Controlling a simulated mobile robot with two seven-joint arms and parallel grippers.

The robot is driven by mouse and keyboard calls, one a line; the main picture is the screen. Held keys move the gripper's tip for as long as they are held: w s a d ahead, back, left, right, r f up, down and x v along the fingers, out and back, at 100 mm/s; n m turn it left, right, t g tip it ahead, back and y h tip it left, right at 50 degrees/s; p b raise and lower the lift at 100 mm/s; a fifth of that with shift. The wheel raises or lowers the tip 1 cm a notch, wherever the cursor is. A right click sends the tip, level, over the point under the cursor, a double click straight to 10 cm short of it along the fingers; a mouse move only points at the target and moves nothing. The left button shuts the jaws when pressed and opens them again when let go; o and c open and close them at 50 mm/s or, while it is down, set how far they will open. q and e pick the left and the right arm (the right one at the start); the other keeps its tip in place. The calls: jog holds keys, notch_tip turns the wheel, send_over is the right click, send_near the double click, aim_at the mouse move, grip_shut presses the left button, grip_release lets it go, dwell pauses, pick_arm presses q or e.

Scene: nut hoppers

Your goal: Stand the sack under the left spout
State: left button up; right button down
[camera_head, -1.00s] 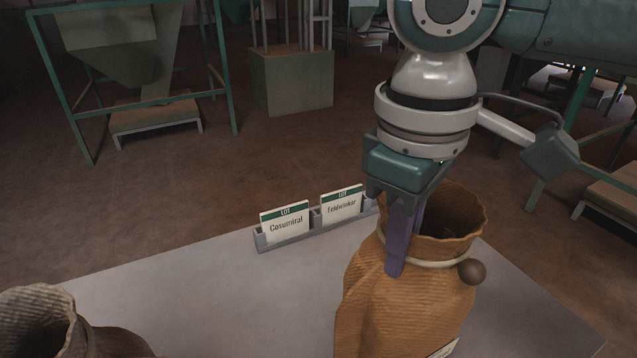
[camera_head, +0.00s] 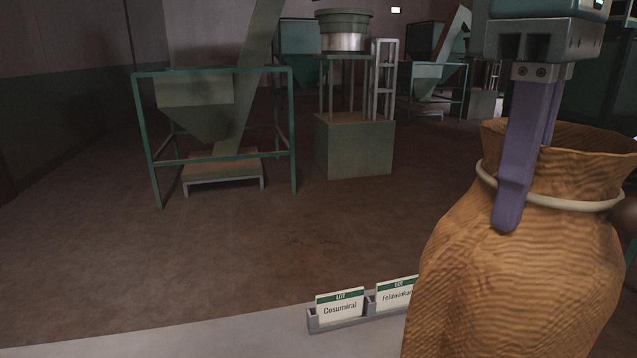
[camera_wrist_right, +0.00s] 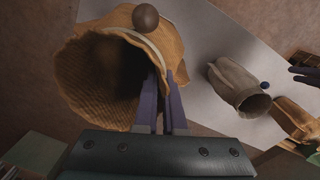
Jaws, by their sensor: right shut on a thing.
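The tan sack (camera_head: 520,270), open at its mouth with a pale ring round its neck, hangs upright from my right gripper (camera_head: 512,215) at the right of the head view. The purple fingers are shut on its rim; the sack's bottom is cut off. In the right wrist view its mouth (camera_wrist_right: 100,75) gapes beside the fingers. The left hopper (camera_head: 205,112) stands across the floor in a green frame, its spout narrowing above a low platform (camera_head: 222,167). My left gripper (camera_wrist_right: 304,76) seems to show as dark fingers at the right wrist view's edge; its opening is unclear.
Lot cards Cosumiral (camera_head: 340,305) and Feldwinkar (camera_head: 396,293) stand in a grey holder on the pale table (camera_head: 200,338). A grey-brown sack (camera_wrist_right: 235,84) lies in the right wrist view. A square-based machine (camera_head: 354,146) stands right of the hopper. Floor between table and hopper is open.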

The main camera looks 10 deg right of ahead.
jog(key=s+r+m+p, duration=0.2)
jog(key=s+r+p, duration=0.1)
jog(key=r+p, duration=1.9)
jog(key=s+a+r+m+p, duration=0.1)
jog(key=s+r+m+p, duration=0.2)
jog(key=r+p, duration=1.9)
jog(key=shift+s+r+p, duration=0.35)
jog(key=shift+r+p, duration=0.05)
jog(key=shift+a, duration=0.1)
